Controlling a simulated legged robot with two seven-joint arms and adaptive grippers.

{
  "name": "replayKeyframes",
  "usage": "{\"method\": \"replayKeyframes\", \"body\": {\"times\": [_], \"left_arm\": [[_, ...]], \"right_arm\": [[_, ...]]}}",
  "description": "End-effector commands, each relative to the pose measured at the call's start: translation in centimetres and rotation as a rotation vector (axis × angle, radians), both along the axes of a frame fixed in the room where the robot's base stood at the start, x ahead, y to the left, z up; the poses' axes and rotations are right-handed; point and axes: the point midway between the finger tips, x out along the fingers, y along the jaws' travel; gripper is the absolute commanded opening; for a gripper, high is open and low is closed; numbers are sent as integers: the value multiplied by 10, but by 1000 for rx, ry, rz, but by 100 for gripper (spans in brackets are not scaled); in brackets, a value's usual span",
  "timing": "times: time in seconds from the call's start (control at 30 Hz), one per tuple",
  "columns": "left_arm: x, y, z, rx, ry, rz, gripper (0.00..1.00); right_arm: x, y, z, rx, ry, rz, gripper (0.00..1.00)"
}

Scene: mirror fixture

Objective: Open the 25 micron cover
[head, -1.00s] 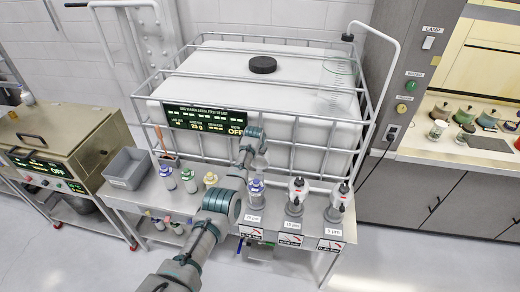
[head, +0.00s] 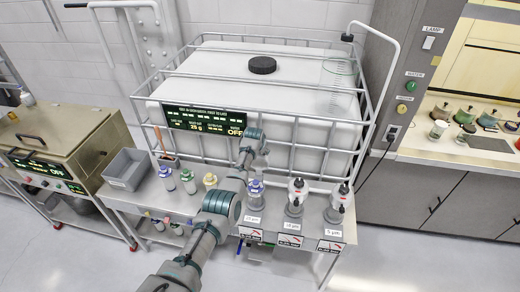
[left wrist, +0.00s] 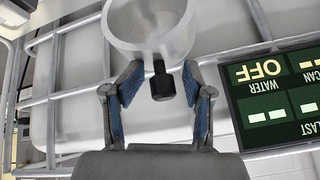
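The 25 micron filter housing (head: 256,193) stands on the bench, leftmost of three, with a bluish ring near its top. My left gripper (head: 254,146) is just above and behind it. In the left wrist view, a clear round cover (left wrist: 150,35) with a black knob (left wrist: 162,82) is at the fingertips of my left gripper (left wrist: 160,78). The contact itself is partly hidden. My right gripper is out of view.
The 10 micron (head: 295,198) and 5 micron (head: 337,204) housings stand to the right. Several small bottles (head: 188,181) and a grey bin (head: 127,169) are to the left. A caged white tank (head: 300,80) with a display panel (head: 204,120) stands close behind.

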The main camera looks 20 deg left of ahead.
Motion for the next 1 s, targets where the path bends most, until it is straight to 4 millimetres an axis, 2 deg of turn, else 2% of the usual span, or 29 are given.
{"method": "replayKeyframes", "body": {"times": [0.27,0.4,0.8,1.0], "left_arm": [[-8,-1,13,2,-1,1,49],[-18,-5,26,1,-3,-1,49],[-55,-15,86,1,-3,-1,49],[-63,-18,97,1,0,-2,49]], "right_arm": [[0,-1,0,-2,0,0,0],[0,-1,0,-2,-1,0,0],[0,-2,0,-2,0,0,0],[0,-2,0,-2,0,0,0]]}}
